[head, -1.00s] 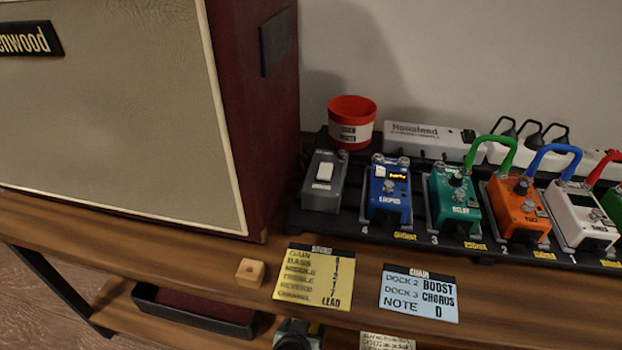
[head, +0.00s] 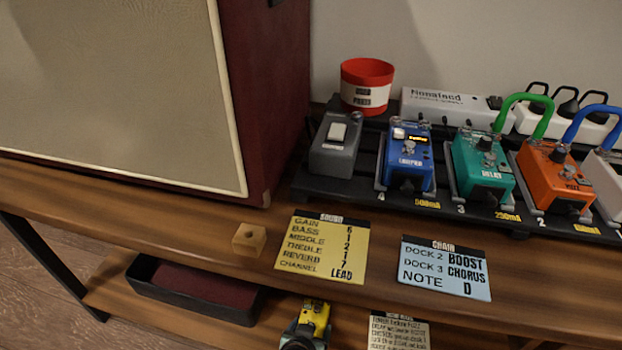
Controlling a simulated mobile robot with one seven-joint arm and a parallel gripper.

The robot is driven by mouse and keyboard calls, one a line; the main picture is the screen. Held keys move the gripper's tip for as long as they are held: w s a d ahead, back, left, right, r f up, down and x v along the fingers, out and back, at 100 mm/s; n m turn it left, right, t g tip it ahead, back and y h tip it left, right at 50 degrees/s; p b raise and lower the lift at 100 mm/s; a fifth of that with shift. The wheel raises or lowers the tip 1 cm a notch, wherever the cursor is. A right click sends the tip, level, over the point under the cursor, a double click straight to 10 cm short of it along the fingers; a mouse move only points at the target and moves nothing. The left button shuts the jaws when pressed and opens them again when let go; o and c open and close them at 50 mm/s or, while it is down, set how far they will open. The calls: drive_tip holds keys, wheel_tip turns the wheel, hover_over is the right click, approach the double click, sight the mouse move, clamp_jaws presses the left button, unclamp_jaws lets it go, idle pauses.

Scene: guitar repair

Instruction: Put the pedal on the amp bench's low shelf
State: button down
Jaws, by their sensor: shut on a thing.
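The amp bench's low shelf (head: 112,297) is the wooden board below the bench top (head: 130,204), at the lower left. A small yellow pedal (head: 315,315) shows at the bottom edge, in front of the bench top and over the low shelf. My gripper (head: 302,335) is the dark part at its near end, mostly cut off by the frame, and is shut on the pedal. I cannot tell whether the pedal touches the shelf.
A black tray with a dark red lining (head: 195,291) sits on the low shelf, left of the pedal. A paper note (head: 398,332) lies to its right. Above are a wooden block (head: 249,239), two cards, the amp (head: 265,120) and a pedalboard with several pedals (head: 405,160).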

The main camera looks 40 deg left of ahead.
drive_tip(key=shift+w+r, duration=0.1)
unclamp_jaws()
drive_tip(key=shift+r, duration=0.15)
drive_tip(key=p+v, duration=0.8)
drive_tip(key=v, duration=0.4)
idle(0.4)
